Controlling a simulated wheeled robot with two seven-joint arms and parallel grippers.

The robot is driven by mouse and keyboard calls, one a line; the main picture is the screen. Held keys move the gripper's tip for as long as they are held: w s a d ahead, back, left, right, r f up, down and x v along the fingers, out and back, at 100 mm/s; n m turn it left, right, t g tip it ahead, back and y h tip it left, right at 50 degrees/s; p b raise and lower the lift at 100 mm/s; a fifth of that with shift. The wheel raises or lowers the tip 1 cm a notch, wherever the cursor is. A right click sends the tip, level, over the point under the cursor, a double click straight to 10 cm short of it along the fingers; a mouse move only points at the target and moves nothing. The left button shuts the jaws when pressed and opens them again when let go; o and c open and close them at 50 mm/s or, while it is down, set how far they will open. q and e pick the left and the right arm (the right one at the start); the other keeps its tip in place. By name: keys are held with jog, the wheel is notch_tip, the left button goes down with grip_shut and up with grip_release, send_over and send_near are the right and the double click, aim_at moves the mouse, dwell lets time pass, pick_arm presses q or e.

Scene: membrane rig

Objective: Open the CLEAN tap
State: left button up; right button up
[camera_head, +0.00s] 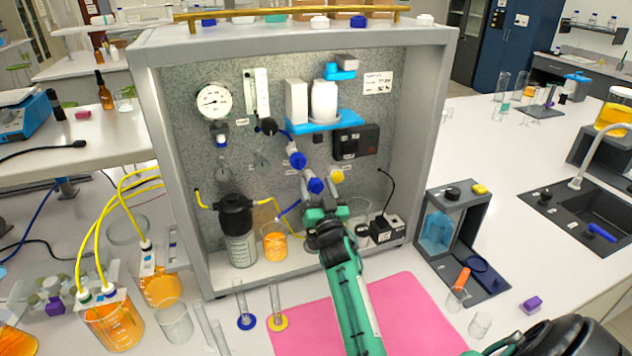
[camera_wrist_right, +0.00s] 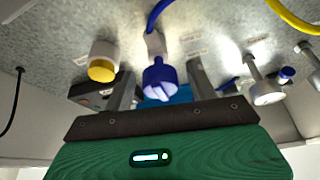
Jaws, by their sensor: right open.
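The rig's back panel carries several taps with small labels too blurred to read, so I cannot tell which one is CLEAN. A blue tap (camera_head: 316,186) sits just above my right gripper (camera_head: 318,205) in the head view. In the right wrist view this blue tap (camera_wrist_right: 160,82) lies between the two fingers of my right gripper (camera_wrist_right: 163,92), which are open with gaps beside it. A yellow-capped tap (camera_head: 337,176) is close to its right in the head view; in the wrist view it (camera_wrist_right: 103,66) is outside the left finger. Another blue tap (camera_head: 297,158) is higher.
Below the taps stand a dark-capped filter jar (camera_head: 236,220), a beaker of orange liquid (camera_head: 275,243) and a black box (camera_head: 387,228). A black pump box (camera_head: 356,140) is above right. The grey frame (camera_head: 420,130) encloses the panel. A pink mat (camera_head: 410,305) lies in front.

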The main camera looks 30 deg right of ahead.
jog(key=shift+w+r, duration=0.1)
jog(key=shift+w, duration=0.15)
jog(key=c, duration=1)
